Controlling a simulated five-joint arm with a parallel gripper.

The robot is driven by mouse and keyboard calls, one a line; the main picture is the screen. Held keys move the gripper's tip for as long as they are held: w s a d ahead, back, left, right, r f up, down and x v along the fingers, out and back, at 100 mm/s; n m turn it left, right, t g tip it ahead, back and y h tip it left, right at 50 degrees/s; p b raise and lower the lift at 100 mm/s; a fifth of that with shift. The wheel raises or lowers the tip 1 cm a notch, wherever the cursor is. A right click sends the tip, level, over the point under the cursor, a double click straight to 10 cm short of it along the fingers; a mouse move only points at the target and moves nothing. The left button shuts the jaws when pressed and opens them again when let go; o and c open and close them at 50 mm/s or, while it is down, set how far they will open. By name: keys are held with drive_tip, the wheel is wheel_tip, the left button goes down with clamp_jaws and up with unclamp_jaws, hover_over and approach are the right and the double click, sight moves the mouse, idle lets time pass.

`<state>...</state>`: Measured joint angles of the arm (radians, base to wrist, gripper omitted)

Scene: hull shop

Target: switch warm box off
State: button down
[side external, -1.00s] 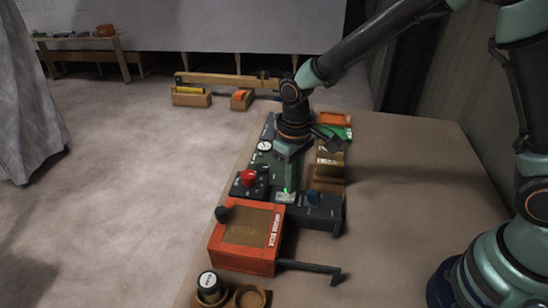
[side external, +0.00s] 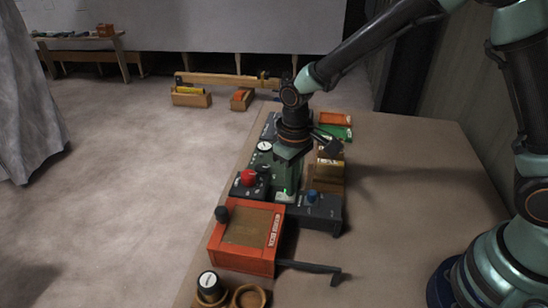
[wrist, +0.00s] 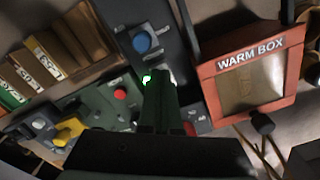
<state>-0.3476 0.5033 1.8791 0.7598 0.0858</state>
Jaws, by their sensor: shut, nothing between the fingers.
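The warm box (side external: 231,257) is an orange case with a brown window, standing at the near end of the row of panels. Its label reads clearly in the wrist view (wrist: 206,85). My gripper (side external: 287,188) is shut and empty, pointing down over a small pale switch plate (side external: 285,198) with a lit green lamp, just behind the warm box. In the wrist view the closed fingers (wrist: 158,82) hide most of that plate, and the green lamp (wrist: 147,78) glows beside their tips. I cannot tell whether the fingertips touch it.
A red mushroom button (side external: 248,177) sits left of my gripper. A blue knob (side external: 312,196) on a dark box sits to the right. A dark handle (side external: 315,268) sticks out from the warm box's right side. Round wooden holders stand in front. The bench's right side is clear.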

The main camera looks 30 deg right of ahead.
drive_tip(key=shift+f, duration=0.5)
idle(0.3)
drive_tip(key=shift+r, duration=3.5)
drive_tip(key=shift+r, duration=0.1)
drive_tip(key=s+d+r+m+t, duration=0.3)
drive_tip(key=s+d+r+t, duration=0.2)
drive_tip(key=s+d+r, duration=0.5)
drive_tip(key=shift+d+r+t, duration=0.3)
drive_tip(key=shift+d+r, duration=1.05)
drive_tip(key=shift+d, duration=0.65)
